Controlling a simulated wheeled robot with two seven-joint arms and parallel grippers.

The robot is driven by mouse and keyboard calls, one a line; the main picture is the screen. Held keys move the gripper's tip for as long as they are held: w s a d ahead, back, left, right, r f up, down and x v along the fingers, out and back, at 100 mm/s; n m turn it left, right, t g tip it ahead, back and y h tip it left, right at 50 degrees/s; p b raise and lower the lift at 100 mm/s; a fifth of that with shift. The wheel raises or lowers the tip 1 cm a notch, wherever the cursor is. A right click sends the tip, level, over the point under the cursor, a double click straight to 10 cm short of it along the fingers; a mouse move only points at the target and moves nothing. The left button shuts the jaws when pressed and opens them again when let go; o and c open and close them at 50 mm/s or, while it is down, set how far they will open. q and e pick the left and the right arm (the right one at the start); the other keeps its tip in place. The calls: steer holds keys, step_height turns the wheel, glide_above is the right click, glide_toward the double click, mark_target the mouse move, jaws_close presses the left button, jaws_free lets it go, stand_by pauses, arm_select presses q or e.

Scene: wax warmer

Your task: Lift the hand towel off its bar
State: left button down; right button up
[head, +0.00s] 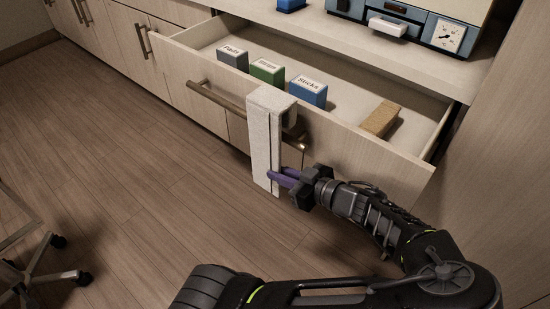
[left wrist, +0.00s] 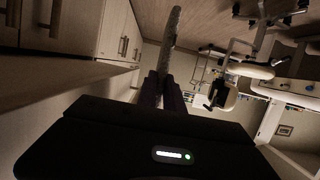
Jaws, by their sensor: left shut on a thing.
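The bar shows on both sides of the towel. My left gripper (head: 281,179) has its purple fingers shut on the towel's lower part, below the bar. In the left wrist view the towel (left wrist: 174,35) appears as a thin edge-on strip rising from between the fingers of my left gripper (left wrist: 164,88). The fingertips are partly hidden against the cloth. My right gripper is not in view.
The open drawer (head: 400,152) holds a grey box (head: 232,58), a green box (head: 267,72), a blue box labelled Sticks (head: 308,91) and a tan block (head: 380,119). A blue-grey device (head: 448,38) stands on the counter above. The wooden floor (head: 130,170) is open to the left.

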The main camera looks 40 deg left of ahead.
arm_select(q)
steer(key=shift+s+p, duration=0.35)
steer(key=shift+s, duration=2.55)
